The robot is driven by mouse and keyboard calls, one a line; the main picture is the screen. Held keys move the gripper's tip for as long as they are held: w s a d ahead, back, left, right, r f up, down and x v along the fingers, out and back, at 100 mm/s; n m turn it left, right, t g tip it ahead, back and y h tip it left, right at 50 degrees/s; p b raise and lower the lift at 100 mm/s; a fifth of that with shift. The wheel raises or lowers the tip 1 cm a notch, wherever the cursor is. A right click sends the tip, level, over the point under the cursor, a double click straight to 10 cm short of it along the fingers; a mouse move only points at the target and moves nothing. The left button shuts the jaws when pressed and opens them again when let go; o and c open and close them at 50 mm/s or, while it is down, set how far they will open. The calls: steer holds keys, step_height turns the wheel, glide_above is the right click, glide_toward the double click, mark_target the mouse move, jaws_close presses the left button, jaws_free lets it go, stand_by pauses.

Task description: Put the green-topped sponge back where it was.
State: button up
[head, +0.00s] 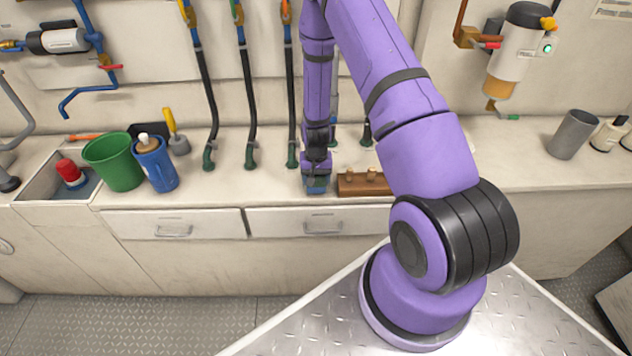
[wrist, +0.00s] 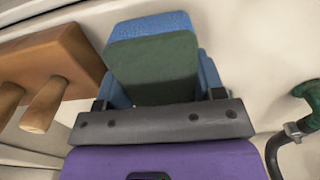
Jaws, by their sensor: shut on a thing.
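The sponge (wrist: 152,68) is in my gripper (wrist: 160,85); it has a dark green face and a blue body. The wrist view shows the blue fingers on either side of it, shut on it. In the head view my gripper (head: 316,180) points down at the counter (head: 270,180), near its front edge, just left of a wooden block with pegs (head: 364,183). The sponge shows only as a small blue-green patch there. I cannot tell whether it touches the counter.
The wooden block (wrist: 50,65) is close beside the sponge. Hoses (head: 248,110) with green ends stand behind. A blue jug (head: 157,168), a green bucket (head: 113,162) and a sink (head: 45,185) are at left. A grey cup (head: 572,135) stands at right. Counter left of my gripper is clear.

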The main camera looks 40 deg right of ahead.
steer(key=shift+f, duration=0.9)
steer(key=shift+f, duration=0.15)
steer(key=o, duration=1)
steer(key=shift+c, duration=0.2)
